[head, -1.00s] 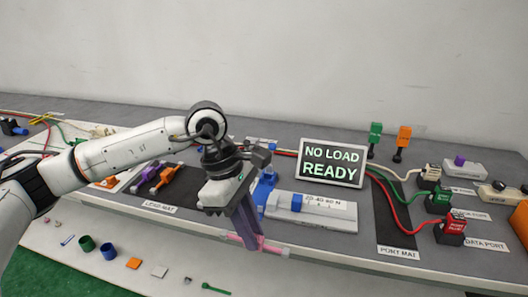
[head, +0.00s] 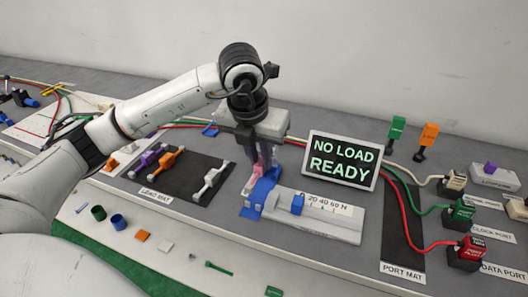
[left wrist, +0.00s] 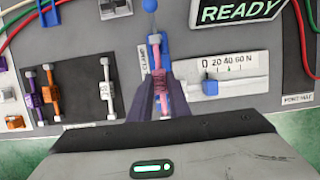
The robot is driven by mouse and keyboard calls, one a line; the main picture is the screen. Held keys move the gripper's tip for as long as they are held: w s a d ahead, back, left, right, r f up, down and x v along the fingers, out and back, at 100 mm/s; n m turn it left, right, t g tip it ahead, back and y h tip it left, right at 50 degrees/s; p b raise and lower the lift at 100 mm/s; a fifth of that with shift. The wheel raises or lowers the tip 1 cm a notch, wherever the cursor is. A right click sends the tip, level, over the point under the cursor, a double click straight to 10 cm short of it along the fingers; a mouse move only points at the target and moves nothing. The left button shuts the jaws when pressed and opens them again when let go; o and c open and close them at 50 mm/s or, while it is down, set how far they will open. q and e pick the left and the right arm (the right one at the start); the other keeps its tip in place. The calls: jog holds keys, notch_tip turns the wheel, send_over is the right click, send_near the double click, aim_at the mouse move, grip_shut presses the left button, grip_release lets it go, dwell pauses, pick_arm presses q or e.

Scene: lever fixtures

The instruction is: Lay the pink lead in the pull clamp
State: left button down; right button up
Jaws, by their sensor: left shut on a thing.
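My left gripper (head: 262,164) is shut on the pink lead (head: 257,180), just above the blue pull clamp (head: 265,197) on the left end of the grey force gauge. In the left wrist view the pink lead (left wrist: 157,60) runs lengthwise between the fingers of my left gripper (left wrist: 160,85), with a pale end near the top. It lies over the blue clamp (left wrist: 165,50); I cannot tell whether it rests in it. The gauge has a blue slider (head: 298,204) near 0. The display (head: 342,160) reads NO LOAD READY. My right gripper is not in view.
The dark lead mat (head: 190,190) holds purple, orange and white leads (head: 211,177). Green and orange plugs (head: 427,137) stand at the back right. Wired plugs and ports (head: 465,250) are at the right, beside the port mat (head: 400,238). Small loose parts lie along the front.

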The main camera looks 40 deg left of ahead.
aim_at(260, 172)
pick_arm(q)
jog(key=shift+f+b, duration=0.25)
jog(key=shift+b, duration=0.2)
jog(key=shift+f+b, duration=1.1)
jog(key=shift+f, duration=0.15)
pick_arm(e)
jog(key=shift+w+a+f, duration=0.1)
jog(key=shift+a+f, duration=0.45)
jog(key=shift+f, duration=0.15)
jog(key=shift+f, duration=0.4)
pick_arm(q)
jog(key=shift+f, duration=0.2)
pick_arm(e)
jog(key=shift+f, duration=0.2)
pick_arm(q)
jog(key=shift+f+b, duration=0.5)
jog(key=shift+b, duration=0.25)
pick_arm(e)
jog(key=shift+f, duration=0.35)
